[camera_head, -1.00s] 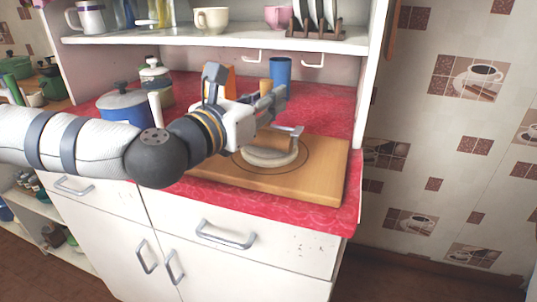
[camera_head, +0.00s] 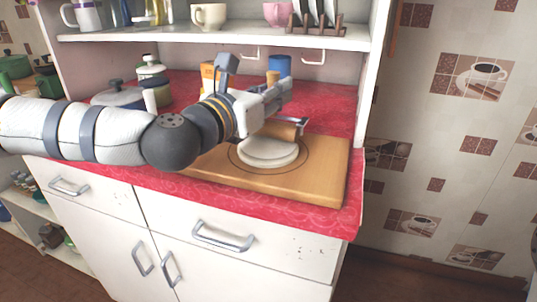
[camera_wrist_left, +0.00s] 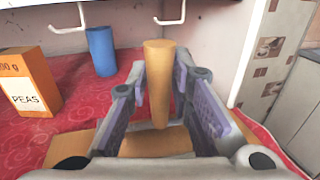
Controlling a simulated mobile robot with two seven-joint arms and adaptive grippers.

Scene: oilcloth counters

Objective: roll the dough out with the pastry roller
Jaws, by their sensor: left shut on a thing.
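The pale round dough (camera_head: 267,153) lies as a flat disc inside a ring marked on the wooden board (camera_head: 222,176). The pastry roller (camera_head: 283,130), a short wooden cylinder on a metal bracket, is at the dough's far edge. I cannot tell whether it touches the dough. My left gripper (camera_head: 277,93) is above the roller and shut on its wooden handle. In the left wrist view the handle (camera_wrist_left: 160,70) stands upright between the fingers, and the dough is hidden. My right gripper is not in view.
Behind the arm are a blue cup (camera_head: 279,66), an orange peas box (camera_wrist_left: 24,84) and lidded pots (camera_head: 120,94). A shelf (camera_head: 215,40) with mugs and hooks overhangs the back. A side panel (camera_head: 372,70) bounds the right. The board's front is clear.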

